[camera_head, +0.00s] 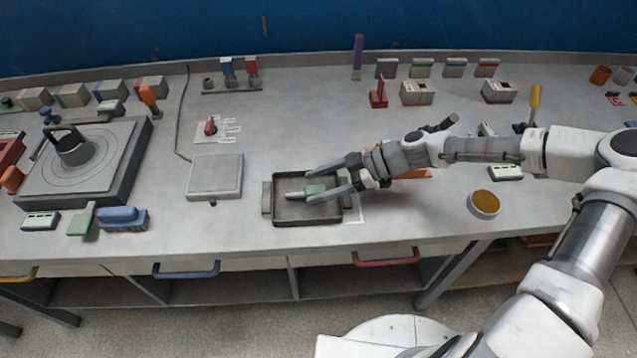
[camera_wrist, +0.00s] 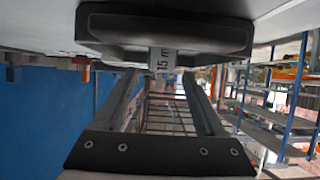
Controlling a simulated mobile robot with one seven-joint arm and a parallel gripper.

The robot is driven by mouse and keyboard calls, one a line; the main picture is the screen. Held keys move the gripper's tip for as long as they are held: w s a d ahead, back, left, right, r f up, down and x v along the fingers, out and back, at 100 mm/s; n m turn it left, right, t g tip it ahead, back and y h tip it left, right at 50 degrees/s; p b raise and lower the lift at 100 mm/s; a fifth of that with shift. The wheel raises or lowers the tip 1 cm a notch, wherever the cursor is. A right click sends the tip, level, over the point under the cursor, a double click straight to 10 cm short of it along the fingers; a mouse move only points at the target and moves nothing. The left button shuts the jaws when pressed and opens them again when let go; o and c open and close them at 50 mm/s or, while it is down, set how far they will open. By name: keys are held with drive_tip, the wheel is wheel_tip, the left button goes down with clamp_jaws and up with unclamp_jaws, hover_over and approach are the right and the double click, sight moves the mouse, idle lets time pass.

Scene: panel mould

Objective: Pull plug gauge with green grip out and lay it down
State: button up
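The green-gripped piece (camera_head: 314,190), which looks like the plug gauge, is low in or over the dark shallow tray (camera_head: 279,222) near the bench's front edge. My gripper (camera_head: 322,183) reaches in from the right, its two fingers apart on either side of the green piece. In the wrist view my gripper (camera_wrist: 161,78) also shows spread fingers. The tray's dark end (camera_wrist: 165,35) fills the top of that upside-down view. The gauge's far end is hard to make out.
A grey square plate (camera_head: 215,175) lies left of the tray. A rack (camera_head: 232,87) with blue and red pieces stands behind. A round dish (camera_head: 484,203) is at right. A turntable (camera_head: 100,185) and a blue block (camera_head: 122,218) are at left.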

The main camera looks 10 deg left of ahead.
drive_tip(key=v, duration=1.7)
drive_tip(key=shift+d, duration=0.25)
